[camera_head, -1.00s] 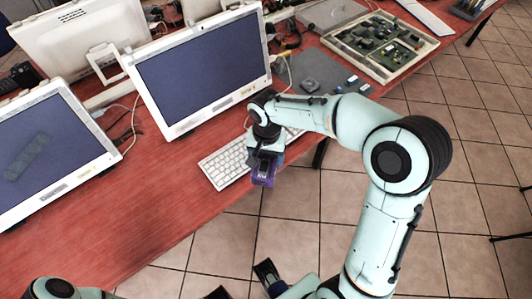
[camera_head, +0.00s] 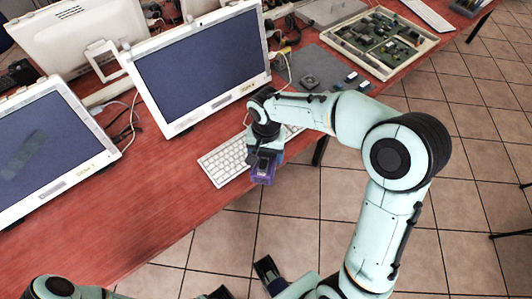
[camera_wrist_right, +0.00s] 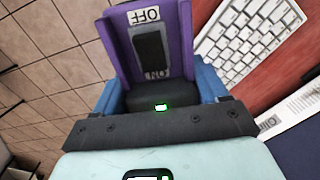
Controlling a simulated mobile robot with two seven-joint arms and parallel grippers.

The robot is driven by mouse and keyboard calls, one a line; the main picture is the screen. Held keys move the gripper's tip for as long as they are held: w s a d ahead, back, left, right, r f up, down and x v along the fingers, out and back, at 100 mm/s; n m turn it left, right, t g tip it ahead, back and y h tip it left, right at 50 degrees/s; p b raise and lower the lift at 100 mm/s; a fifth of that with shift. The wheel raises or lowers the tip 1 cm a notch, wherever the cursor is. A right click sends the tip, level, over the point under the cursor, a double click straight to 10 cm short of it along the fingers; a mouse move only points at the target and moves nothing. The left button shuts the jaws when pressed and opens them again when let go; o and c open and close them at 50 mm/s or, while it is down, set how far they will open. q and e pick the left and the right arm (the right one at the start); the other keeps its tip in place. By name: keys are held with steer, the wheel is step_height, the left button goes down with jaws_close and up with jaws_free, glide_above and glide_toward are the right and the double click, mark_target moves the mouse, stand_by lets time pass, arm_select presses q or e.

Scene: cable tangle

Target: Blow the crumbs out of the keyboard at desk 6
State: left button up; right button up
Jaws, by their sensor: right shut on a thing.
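My right gripper (camera_head: 265,158) is shut on a purple device (camera_head: 263,174), held over the front edge of the white keyboard (camera_head: 221,163). In the right wrist view the purple device (camera_wrist_right: 121,40) has a black rocker switch (camera_wrist_right: 152,48) with OFF and ON labels, seen upside down. I cannot tell its setting. The keyboard (camera_wrist_right: 240,38) lies to the right of the device there. In the head view my arm and gripper hide part of it. No crumbs can be made out. My left gripper (camera_head: 243,283) is partly cut off at the bottom edge, its fingers apart and nothing between them.
The keyboard lies on the red desk (camera_head: 130,225) in front of a white monitor (camera_head: 200,70). Another monitor (camera_head: 50,150) stands to the left. A grey mat (camera_head: 318,70), a tray of circuit boards (camera_head: 380,42) and cables are behind and to the right. The desk's front left is clear.

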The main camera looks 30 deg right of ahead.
steer(key=shift+s+a+b, duration=0.2)
steer(key=shift+a+b, duration=0.2)
steer(key=shift+a, duration=1.95)
steer(key=shift+a, duration=0.1)
steer(key=shift+s+a+b, duration=0.15)
steer(key=shift+a+b, duration=0.2)
steer(key=shift+a, duration=1.85)
step_height(320, 180, up, 6)
steer(key=p, duration=0.4)
steer(key=shift+p, duration=0.3)
